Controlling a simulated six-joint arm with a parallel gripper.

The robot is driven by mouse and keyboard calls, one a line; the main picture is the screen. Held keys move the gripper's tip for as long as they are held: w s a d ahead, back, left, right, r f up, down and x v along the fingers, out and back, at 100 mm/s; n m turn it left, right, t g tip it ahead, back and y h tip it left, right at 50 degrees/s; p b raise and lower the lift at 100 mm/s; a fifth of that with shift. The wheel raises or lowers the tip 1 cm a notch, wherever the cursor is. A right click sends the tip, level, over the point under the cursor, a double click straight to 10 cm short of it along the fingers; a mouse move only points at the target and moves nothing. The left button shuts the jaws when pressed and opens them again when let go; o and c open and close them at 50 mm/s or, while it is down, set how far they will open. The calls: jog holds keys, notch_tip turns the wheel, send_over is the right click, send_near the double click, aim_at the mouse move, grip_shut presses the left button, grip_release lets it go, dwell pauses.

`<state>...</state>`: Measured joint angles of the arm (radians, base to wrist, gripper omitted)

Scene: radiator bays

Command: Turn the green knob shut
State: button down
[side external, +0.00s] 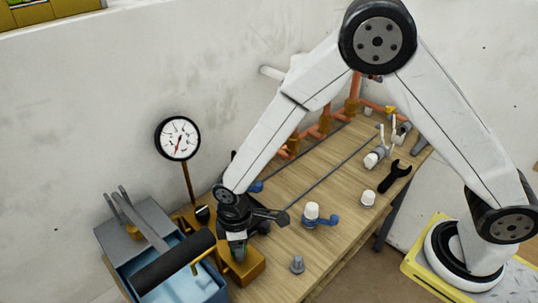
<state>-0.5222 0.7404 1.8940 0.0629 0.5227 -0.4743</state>
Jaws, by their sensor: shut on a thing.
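The green knob (239,251) shows as a small patch of green at the lower left of the bench, just above a brass-coloured block (245,268). My gripper (237,240) points down over it and is shut on it. The jaws hide most of the knob, so its turn angle cannot be told.
A dial gauge (178,138) stands on a brass stem behind my gripper. A blue bin (180,278) with tools is close at the left. A blue fitting with a white cap (315,214), a grey piece (297,264) and a black wrench (394,178) lie on the wooden bench (345,195).

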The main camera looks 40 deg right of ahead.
jog(key=m, duration=0.4)
jog(key=shift+m, duration=0.3)
jog(key=m, duration=0.4)
jog(key=shift+a, duration=0.1)
jog(key=shift+m, duration=0.3)
jog(key=shift+c, duration=0.7)
grip_release()
jog(key=shift+r, duration=0.15)
jog(key=shift+d+r, duration=0.2)
jog(key=shift+r, duration=3.55)
